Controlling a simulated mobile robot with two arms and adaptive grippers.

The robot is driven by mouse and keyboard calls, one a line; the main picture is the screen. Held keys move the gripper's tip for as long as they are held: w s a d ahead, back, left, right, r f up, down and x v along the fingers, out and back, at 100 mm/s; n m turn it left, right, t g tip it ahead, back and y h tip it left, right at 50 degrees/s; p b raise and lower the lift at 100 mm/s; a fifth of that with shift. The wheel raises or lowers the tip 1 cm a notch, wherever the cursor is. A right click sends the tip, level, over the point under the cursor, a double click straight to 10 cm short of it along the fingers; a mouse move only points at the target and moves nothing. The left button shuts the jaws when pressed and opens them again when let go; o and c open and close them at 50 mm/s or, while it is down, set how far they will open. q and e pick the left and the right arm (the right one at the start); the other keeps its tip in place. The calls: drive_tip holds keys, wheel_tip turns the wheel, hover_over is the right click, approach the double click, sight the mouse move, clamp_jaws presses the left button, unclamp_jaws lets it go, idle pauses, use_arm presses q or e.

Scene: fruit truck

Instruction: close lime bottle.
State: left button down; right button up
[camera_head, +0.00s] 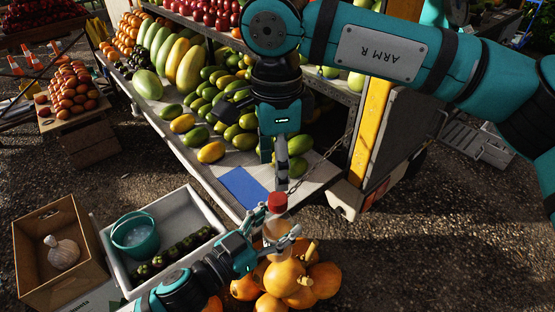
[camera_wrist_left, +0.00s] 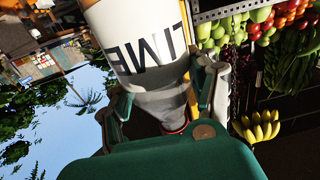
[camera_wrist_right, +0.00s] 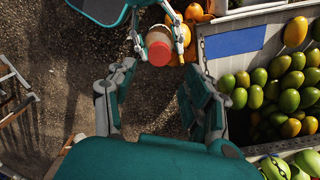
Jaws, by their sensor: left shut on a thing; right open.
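The lime bottle (camera_head: 272,235) is clear with a red cap (camera_head: 277,202) on top. My left gripper (camera_head: 276,243) is shut around its body and holds it above the orange fruit. In the left wrist view the bottle (camera_wrist_left: 135,40) has a white label reading LIME, and a bit of red shows at its far end. My right gripper (camera_head: 282,185) is above the cap, pointing down. The right wrist view shows the right gripper (camera_wrist_right: 155,85) open and empty, with the red cap (camera_wrist_right: 159,50) beyond its fingertips, apart from them. I cannot tell how tightly the cap sits.
A pile of orange fruit (camera_head: 285,277) lies right under the bottle. The truck's fruit shelf, with mangoes and a blue sheet (camera_head: 243,187), is just behind. A white crate (camera_head: 108,243) with a teal bucket (camera_head: 135,235) and a cardboard box (camera_head: 30,235) stand at the left.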

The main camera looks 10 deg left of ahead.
sight(278, 198)
drive_tip(key=shift+r+n, duration=0.15)
drive_tip(key=shift+n, duration=0.55)
drive_tip(key=shift+f, duration=4.05)
clamp_jaws()
drive_tip(key=shift+o, duration=0.5)
unclamp_jaws()
drive_tip(key=shift+r, duration=0.1)
wheel_tip(278, 198, up, 12)
